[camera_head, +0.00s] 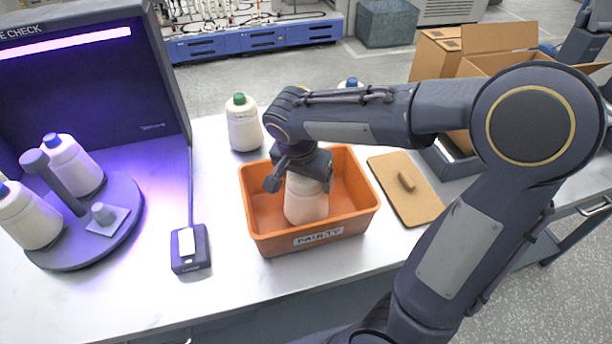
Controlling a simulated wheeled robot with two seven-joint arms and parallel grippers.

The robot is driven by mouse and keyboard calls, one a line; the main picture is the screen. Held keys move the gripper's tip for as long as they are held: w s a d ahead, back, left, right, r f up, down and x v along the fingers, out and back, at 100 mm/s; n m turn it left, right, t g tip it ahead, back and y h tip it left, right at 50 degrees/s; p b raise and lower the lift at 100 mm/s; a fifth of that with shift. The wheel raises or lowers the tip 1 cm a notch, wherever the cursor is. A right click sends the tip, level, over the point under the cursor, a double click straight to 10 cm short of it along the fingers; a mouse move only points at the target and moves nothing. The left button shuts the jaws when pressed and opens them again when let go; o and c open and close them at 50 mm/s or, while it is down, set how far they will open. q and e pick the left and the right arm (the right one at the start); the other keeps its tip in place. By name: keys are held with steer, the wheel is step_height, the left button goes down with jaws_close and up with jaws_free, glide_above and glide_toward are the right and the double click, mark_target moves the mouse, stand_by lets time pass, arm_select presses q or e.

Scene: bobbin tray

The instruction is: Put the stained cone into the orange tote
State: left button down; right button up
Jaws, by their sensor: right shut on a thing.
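The orange tote (257,237) stands on the table, its front label reading "FAULTY". My right gripper (303,180) is over the tote and shut on a cream cone (306,207). The cone is upright, inside the tote's outline; its top is hidden by the gripper. I cannot tell whether its base touches the tote floor. No stain shows clearly on its visible side. My left gripper is not in view.
Two blue-topped cones (75,166) (27,215) stand on a dark turntable (126,222) under a violet-lit hood. A green-topped cone (243,126) stands behind the tote. A small box (190,254) is left of the tote, a brown lid (415,205) right. Cardboard boxes (440,55) stand behind.

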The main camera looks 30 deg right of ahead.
steer(key=o, duration=1.5)
steer(key=shift+o, duration=0.2)
steer(key=v, duration=1.1)
steer(key=shift+a+r+p, duration=0.1)
steer(key=shift+r+p, duration=0.1)
steer(key=shift+p, duration=0.2)
steer(key=shift+s+r, duration=0.1)
steer(key=shift+r, duration=0.1)
steer(key=s+a+f+n+t+y, duration=0.1)
steer(key=s+f+n+t+y, duration=0.1)
steer(key=s, duration=0.5)
steer(key=s+f+n+t+y, duration=0.1)
steer(key=s+f+n+y, duration=0.3)
steer(key=s+f+n, duration=0.2)
steer(key=shift+s+a+f+n+t, duration=0.25)
steer(key=shift+s+a+n+t, duration=0.15)
steer(key=shift+s+n, duration=0.5)
steer(key=shift+s, duration=0.15)
